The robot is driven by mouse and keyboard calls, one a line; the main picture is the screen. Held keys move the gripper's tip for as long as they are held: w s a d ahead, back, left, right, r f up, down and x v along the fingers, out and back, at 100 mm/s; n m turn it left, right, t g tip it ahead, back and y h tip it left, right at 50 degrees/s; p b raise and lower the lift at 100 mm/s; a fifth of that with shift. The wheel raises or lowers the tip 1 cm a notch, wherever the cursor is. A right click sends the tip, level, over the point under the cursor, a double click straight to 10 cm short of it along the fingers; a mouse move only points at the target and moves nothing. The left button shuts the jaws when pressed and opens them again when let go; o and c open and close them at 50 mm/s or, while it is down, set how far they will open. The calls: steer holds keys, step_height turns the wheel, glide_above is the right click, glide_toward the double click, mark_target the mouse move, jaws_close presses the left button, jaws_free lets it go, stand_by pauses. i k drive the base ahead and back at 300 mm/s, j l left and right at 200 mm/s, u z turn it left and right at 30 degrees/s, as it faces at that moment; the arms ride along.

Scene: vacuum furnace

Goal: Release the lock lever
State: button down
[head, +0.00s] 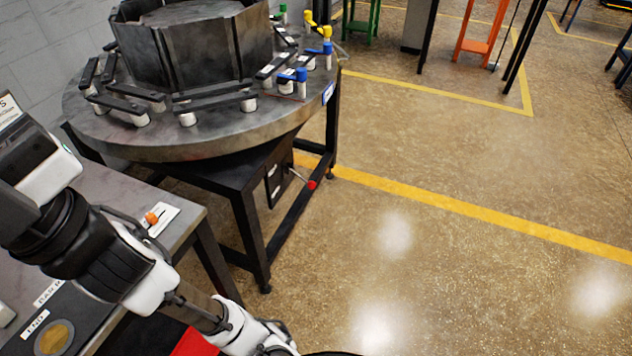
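A thin metal lever with a red knob (311,184) sticks out to the right from a black box (279,178) under the round furnace table. It is the likeliest lock lever, but I see no readable label naming it. The lever slopes slightly down toward its knob and nothing touches it. My arm crosses the lower left, well apart from the lever. The fingers of my gripper do not show in this view, so its opening is hidden.
The round metal table (235,135) carries a dark furnace shell (195,48), black clamp bars and blue and yellow handles (292,75). A grey bench (185,222) with an orange knob (151,218) stands at left, near my arm. The floor (450,270) at right is clear.

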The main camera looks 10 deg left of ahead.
mark_target(311, 184)
steer(key=i+l, duration=0.35)
steer(key=i+l+u, duration=0.15)
steer(key=i+l, duration=0.2)
steer(key=l, duration=0.2)
